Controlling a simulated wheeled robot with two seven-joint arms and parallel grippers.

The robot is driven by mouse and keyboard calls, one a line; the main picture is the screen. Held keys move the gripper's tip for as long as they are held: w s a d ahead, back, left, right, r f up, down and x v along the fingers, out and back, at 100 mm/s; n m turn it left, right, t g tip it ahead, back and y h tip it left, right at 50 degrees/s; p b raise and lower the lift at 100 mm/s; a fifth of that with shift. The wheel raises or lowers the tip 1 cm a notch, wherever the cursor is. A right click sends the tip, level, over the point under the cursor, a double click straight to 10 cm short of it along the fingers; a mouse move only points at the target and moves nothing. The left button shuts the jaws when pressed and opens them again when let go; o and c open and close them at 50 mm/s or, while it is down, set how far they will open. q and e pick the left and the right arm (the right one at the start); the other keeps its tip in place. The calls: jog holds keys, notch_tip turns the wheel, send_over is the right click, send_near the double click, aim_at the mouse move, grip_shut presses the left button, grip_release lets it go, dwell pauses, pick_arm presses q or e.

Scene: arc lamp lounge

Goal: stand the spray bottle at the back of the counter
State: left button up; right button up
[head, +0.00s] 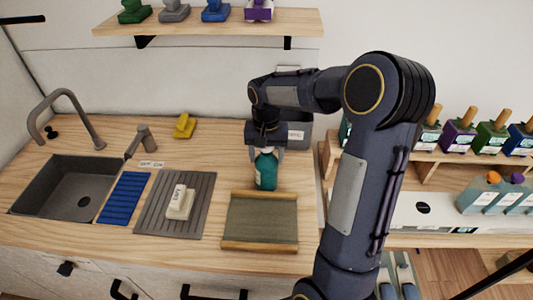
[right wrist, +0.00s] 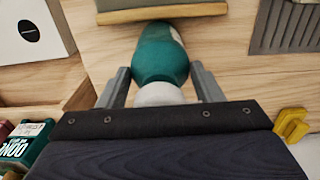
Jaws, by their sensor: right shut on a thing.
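The teal spray bottle (head: 266,171) is upright near the back of the wooden counter (head: 225,160), just behind a grey-green mat with wooden end bars. My right gripper (head: 266,151) comes down on it from above and is shut around its pale neck. In the right wrist view the bottle (right wrist: 160,55) lies between the two grey fingers of the gripper (right wrist: 160,84). I cannot tell whether the bottle's base touches the counter. My left gripper is not in view.
The mat (head: 260,220) lies in front of the bottle. A grey box (head: 297,132) stands behind the gripper. A ribbed drying mat (head: 150,212) with a pale block, a blue mat (head: 125,197) and a sink (head: 68,190) are left. A yellow object (head: 184,126) sits at the back.

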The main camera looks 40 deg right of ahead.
jog(key=shift+f, duration=0.15)
jog(key=o, duration=1.7)
